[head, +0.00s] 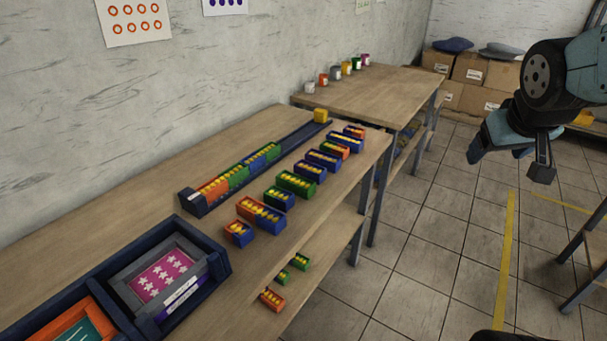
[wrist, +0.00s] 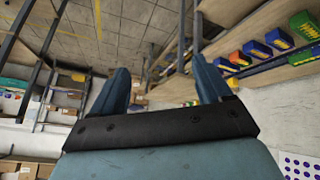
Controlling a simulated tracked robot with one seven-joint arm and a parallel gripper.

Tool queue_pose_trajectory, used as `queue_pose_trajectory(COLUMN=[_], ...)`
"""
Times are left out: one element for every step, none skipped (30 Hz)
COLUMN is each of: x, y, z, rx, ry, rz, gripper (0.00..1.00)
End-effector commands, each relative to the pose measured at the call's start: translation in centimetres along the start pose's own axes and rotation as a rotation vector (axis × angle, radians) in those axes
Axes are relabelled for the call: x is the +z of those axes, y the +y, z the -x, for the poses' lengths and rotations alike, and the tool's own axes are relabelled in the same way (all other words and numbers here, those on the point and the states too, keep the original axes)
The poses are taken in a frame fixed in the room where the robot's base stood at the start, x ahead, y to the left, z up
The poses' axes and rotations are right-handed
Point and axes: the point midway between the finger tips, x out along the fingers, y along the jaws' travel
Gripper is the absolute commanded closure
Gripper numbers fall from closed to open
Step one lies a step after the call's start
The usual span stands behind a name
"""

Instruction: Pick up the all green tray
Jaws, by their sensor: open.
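The all green tray (head: 296,184) is a small tray with yellow pieces in it. It stands in the row of small trays on the near table, between blue ones, in the head view. My gripper (head: 509,163) is at the upper right of the head view, open and empty above the floor, well away from the table. Its two fingers show apart with nothing between them in the wrist view (wrist: 161,68). Green trays (wrist: 305,26) also show at the right edge of the wrist view, but I cannot tell which is the one named.
A long dark rail (head: 270,150) holding orange, green and blue trays lies behind the row. A dark crate (head: 222,265) stands at the near left of the table. The floor at right is mostly clear.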

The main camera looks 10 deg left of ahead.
Motion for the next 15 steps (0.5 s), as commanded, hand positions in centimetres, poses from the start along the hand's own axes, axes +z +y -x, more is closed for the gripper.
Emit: queue_pose_trajectory(x=[-0.8,-1.3,-1.9,-2.4,-2.9,-3.5,-3.9,-4.2,-4.7,-5.0,-5.3,-5.7,-6.0,-6.2,-6.4], y=[-0.2,-0.4,-0.6,-0.8,-1.1,-1.5,-1.8,-2.1,-2.6,-3.0,-3.5,-4.1,-4.6,-5.2,-5.9], z=[-1.6,-2.4,-3.5,-4.3,-5.2,-6.3,-7.1,-7.9,-9.0,-9.8,-10.7,-11.7,-12.5,-13.3,-14.3], rx=[0.004,0.006,0.006,0.005,0.003,-0.001,-0.006,-0.011,-0.021,-0.029,-0.038,-0.052,-0.064,-0.077,-0.096], ry=[0.008,0.018,0.032,0.042,0.054,0.069,0.081,0.092,0.108,0.120,0.133,0.151,0.164,0.177,0.194], rz=[0.035,0.059,0.089,0.112,0.135,0.168,0.190,0.213,0.242,0.265,0.286,0.315,0.335,0.357,0.383], gripper=[0.22,0.22,0.22,0.22,0.22,0.22,0.22,0.22,0.22,0.22,0.22,0.22,0.22,0.22,0.22])
